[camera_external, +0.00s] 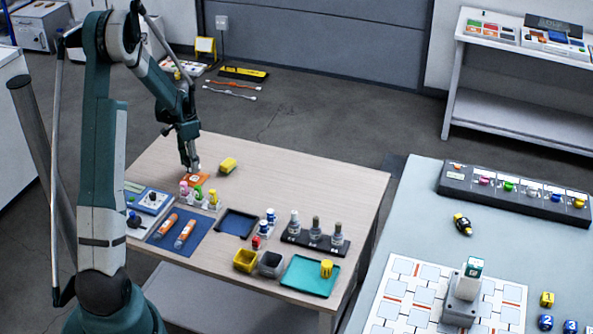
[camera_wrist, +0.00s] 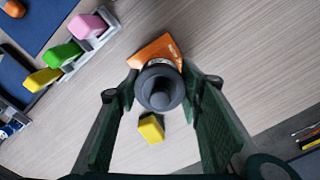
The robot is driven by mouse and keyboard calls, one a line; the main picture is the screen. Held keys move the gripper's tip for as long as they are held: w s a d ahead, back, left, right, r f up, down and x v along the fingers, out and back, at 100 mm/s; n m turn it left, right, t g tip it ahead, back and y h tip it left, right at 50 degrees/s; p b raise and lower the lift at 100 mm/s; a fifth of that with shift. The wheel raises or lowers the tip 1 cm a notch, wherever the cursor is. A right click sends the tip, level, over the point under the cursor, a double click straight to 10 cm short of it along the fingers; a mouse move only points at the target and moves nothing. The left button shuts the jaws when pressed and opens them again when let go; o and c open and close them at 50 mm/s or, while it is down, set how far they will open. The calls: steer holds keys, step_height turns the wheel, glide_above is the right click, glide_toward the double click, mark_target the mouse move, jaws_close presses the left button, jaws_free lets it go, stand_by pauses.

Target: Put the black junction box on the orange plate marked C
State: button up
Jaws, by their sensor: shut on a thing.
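My gripper (camera_external: 192,167) is low over the far left part of the wooden table, right at the orange plate (camera_external: 204,180). In the wrist view, a dark, round-topped thing, which I take for the black junction box (camera_wrist: 160,88), sits between the fingers of my gripper (camera_wrist: 163,98), which is shut on it. The orange plate (camera_wrist: 150,51) shows just beyond and partly under the box, with a white mark on it. I cannot tell whether the box touches the plate. The box is not clear in the external view.
A yellow block (camera_external: 228,164) lies close beside the plate. A rack with pink, green and yellow pieces (camera_external: 198,200) stands nearby. A blue mat with orange cylinders (camera_external: 168,238) and a dark tray (camera_external: 238,223) lie nearer the camera. The table's right part behind the bottles is clear.

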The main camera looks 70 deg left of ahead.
steer(key=shift+f, duration=0.2)
steer(key=shift+f+b, duration=0.3)
steer(key=shift+f, duration=1.55)
steer(key=shift+f, duration=0.15)
steer(key=o, duration=0.9)
steer(key=shift+r+p, duration=0.9)
steer(key=shift+r, duration=5.25)
